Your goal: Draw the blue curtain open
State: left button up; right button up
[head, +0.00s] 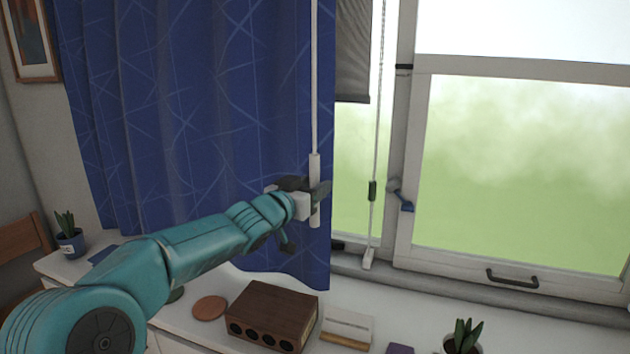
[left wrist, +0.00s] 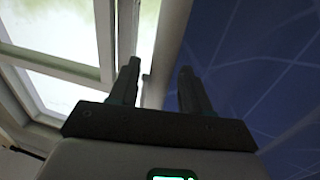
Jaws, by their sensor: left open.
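The blue curtain (head: 190,110) with pale crossing lines hangs at the left of the head view, covering the left part of the window. It fills the right of the left wrist view (left wrist: 255,75). A thin white wand (head: 314,80) with a thicker handle hangs in front of the curtain near its right edge. My left gripper (head: 318,190) is at the handle, its jaws open. In the left wrist view the two fingers (left wrist: 158,80) stand apart, with a pale strip between them; I cannot tell whether they touch the handle. My right gripper is not in view.
The window (head: 520,160) is bare at right, with a dark blind (head: 352,55) and a cord (head: 376,120) beside the curtain. Below, the white top holds a brown wooden box (head: 272,312), a round coaster (head: 210,307) and potted plants (head: 70,240).

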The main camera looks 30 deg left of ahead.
pick_arm(q)
jog(key=shift+w+r, duration=0.1)
jog(key=shift+w, duration=0.35)
jog(key=shift+r, duration=0.1)
jog(key=shift+w, duration=0.1)
jog(key=shift+w, duration=0.1)
grip_shut()
